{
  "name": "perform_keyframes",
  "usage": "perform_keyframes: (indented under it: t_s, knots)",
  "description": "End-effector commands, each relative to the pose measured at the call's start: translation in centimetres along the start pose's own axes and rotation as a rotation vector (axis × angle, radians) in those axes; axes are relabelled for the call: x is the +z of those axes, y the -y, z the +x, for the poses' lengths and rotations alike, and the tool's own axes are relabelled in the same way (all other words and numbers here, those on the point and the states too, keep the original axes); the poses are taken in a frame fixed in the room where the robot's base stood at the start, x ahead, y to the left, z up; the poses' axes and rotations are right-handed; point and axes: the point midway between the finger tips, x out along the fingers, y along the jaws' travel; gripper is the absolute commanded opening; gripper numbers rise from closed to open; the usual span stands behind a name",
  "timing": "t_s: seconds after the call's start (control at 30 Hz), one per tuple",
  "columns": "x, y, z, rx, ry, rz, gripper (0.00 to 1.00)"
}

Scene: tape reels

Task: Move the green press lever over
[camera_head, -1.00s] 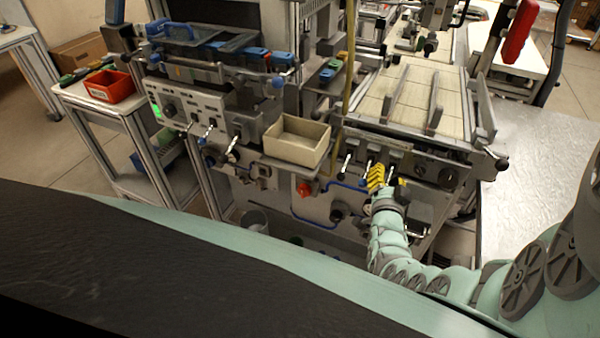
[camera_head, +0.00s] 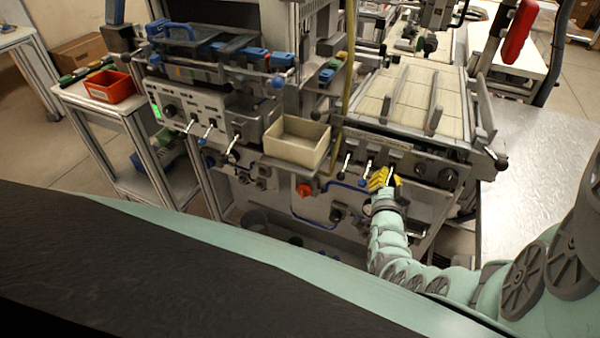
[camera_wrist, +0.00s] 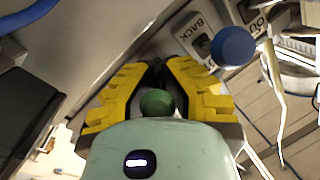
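The green press lever shows its round green knob (camera_wrist: 156,102) in the wrist view, between the yellow fingers of my gripper (camera_wrist: 159,72). The fingers stand close on both sides of the knob and appear shut on it. Part of the knob is hidden behind my mint-green wrist housing. In the head view my gripper (camera_head: 386,179) is at the right end of the press's front lever row. A pale lever shaft (camera_head: 390,175) shows between the yellow fingers, and its knob is hidden there.
A blue-knobbed lever (camera_head: 362,182) stands just left of my gripper; its blue knob (camera_wrist: 232,46) shows near the right finger in the wrist view. A cream bin (camera_head: 297,143) is farther left. Dark panel knobs (camera_head: 448,177) are to the right. A red bin (camera_head: 109,87) sits on a side cart.

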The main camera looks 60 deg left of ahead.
Motion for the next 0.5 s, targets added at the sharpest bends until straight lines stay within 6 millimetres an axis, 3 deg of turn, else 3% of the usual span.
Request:
perform_keyframes:
  t_s: [0.5]
  knots:
    - [-1.6, 1.1, -0.4, 0.140, 0.228, 0.059, 0.00]
